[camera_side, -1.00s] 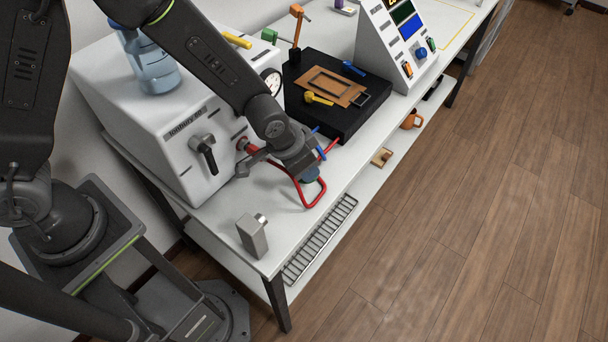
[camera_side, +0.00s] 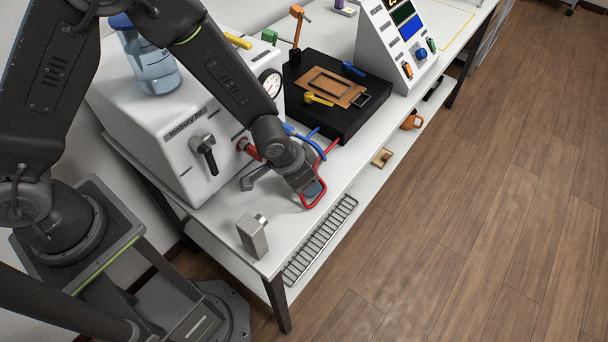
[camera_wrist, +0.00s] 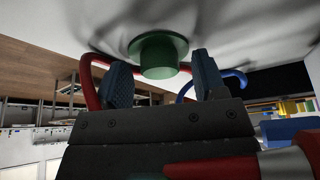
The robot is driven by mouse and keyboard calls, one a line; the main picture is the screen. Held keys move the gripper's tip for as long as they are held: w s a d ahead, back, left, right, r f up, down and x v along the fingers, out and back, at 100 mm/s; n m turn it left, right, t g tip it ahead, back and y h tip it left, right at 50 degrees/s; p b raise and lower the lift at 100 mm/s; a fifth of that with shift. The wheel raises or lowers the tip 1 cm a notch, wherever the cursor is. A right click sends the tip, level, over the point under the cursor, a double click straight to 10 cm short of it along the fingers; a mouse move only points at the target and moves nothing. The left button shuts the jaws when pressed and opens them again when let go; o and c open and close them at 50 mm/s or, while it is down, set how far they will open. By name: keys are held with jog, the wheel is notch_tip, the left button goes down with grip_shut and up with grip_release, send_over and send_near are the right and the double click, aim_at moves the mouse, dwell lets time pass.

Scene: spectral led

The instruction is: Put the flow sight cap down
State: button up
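In the wrist view a green flanged cap (camera_wrist: 160,56), which I take to be the flow sight cap, has its wide flange against or very close to the white bench top (camera_wrist: 225,25). The dark blue fingertips of my gripper (camera_wrist: 163,78) stand on either side of its narrower part, with a thin gap visible at each side, so the gripper looks open around it. In the side view my gripper (camera_side: 308,187) is low over the bench near its front edge. The cap is hidden there.
A red hose (camera_side: 323,201) loops close by my gripper, and a blue hose (camera_side: 306,139) lies behind it. The white machine (camera_side: 165,125) stands to the left. A grey metal block (camera_side: 252,237) sits at the near bench corner. A black platform (camera_side: 345,121) is behind.

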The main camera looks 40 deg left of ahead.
jog(key=shift+r, duration=0.1)
jog(key=v, duration=0.5)
jog(key=shift+r, duration=0.2)
notch_tip(320, 180, up, 7)
jog(key=shift+f, duration=0.15)
notch_tip(320, 180, down, 7)
jog(key=shift+f, duration=0.1)
jog(key=x, duration=0.5)
jog(key=shift+f, duration=0.1)
jog(key=shift+r, duration=1.25)
